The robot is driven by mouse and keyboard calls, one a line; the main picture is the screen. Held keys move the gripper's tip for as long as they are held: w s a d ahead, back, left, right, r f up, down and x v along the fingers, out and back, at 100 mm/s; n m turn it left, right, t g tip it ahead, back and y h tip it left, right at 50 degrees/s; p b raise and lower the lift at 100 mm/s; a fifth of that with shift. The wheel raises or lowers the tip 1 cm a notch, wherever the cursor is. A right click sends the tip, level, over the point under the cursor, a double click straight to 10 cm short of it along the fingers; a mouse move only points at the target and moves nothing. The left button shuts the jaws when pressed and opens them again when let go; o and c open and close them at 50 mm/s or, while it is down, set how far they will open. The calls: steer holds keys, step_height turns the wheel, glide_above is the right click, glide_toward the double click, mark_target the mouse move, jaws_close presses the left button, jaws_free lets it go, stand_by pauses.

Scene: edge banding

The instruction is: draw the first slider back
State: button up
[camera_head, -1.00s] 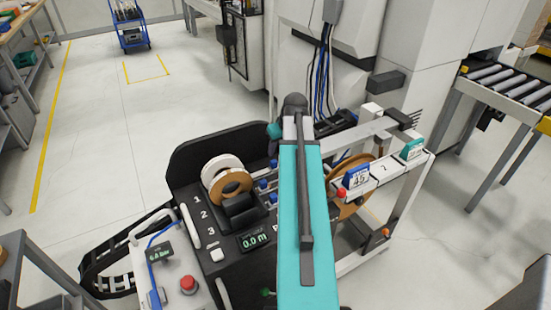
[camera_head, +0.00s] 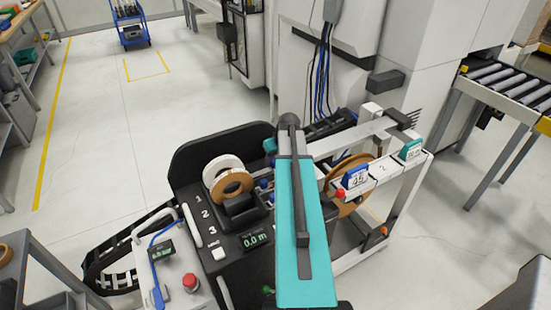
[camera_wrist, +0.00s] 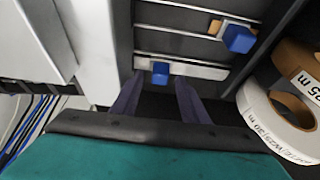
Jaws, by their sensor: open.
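Two sliders with blue knobs show on pale horizontal rails in the wrist view. One blue knob (camera_wrist: 160,72) is just beyond my gripper (camera_wrist: 158,95), in line with the gap between its fingers. The other blue knob (camera_wrist: 240,38) is farther off to the upper right. My gripper's two dark fingers are apart, with nothing held between them. I cannot tell whether they touch the near knob. In the head view my teal arm covers the gripper and part of the slider area; a blue knob (camera_head: 264,183) shows at its left edge.
White and brown tape rolls (camera_wrist: 280,125) lie close on the right in the wrist view. A black panel numbered 1, 2, 3 (camera_head: 207,215) has a display reading 0.0 m (camera_head: 254,239). A red button (camera_head: 191,282) stands front left. Blue cables (camera_wrist: 25,125) hang at the left.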

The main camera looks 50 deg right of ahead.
steer(key=shift+f, duration=0.2)
steer(key=shift+c, duration=0.2)
jaws_close()
